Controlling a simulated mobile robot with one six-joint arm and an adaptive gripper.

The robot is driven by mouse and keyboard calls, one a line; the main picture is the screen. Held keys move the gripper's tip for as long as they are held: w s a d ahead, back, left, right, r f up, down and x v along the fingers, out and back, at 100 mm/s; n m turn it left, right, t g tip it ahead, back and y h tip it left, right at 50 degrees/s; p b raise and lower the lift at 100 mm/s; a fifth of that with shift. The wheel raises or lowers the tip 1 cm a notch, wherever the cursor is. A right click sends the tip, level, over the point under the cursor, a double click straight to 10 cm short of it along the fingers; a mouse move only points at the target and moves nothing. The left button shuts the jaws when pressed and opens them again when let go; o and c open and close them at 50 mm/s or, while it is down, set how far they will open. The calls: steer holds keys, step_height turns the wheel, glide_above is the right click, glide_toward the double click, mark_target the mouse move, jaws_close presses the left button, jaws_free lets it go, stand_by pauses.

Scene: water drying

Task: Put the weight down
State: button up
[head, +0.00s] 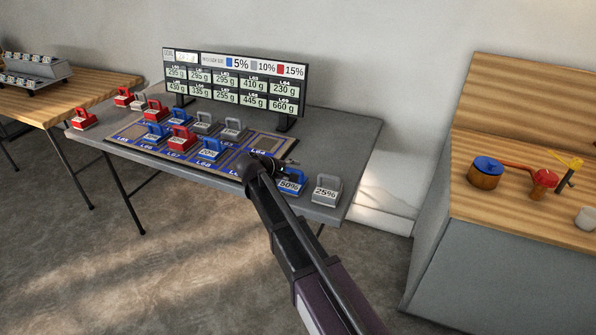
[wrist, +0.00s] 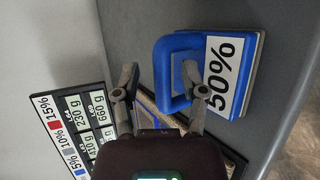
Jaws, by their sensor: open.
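The blue weight marked 50% (head: 290,182) stands on the grey table, just right of the patterned board (head: 135,140). In the wrist view the same blue weight (wrist: 232,75) shows its white label and its blue loop handle. My gripper (head: 265,160) is low over the table at the weight's left side. In the wrist view my gripper (wrist: 158,82) is open, with one finger on each side of the handle's near bar. The right finger overlaps the handle loop. I cannot tell whether either finger touches it. Part of the weight is hidden by my arm in the head view.
A grey 25% weight (head: 326,190) stands close to the right. Several blue, red and grey weights stand on the board. A display panel (head: 235,82) stands behind them. A wooden-topped cabinet (head: 540,215) is at right, and a wooden table (head: 100,88) at left.

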steer(key=p+v, duration=0.5)
steer(key=v, duration=0.6)
steer(key=shift+a, duration=0.15)
stand_by(0.4)
steer(key=d+f+m+g, duration=0.1)
steer(key=d, duration=0.2)
steer(key=s+d+f+m+g, duration=0.1)
steer(key=d, duration=0.3)
steer(key=s+d+f+g, duration=0.1)
steer(key=d, duration=0.3)
steer(key=shift+s+f+m+y, duration=0.15)
steer(key=shift+s+m+y, duration=0.05)
steer(key=shift+m+y, duration=0.2)
steer(key=s+d+f+m, duration=0.1)
steer(key=d, duration=0.1)
steer(key=s+d+g+y, duration=0.1)
steer(key=d, duration=0.2)
steer(key=s+d+f+m+g, duration=0.1)
steer(key=d, duration=0.2)
steer(key=shift+s+f+m+y, duration=0.3)
steer(key=shift+s, duration=0.05)
steer(key=s+d+f+m+g+y, duration=0.3)
steer(key=s+d+m+y, duration=0.3)
steer(key=s+d, duration=0.6)
steer(key=shift+s, duration=0.2)
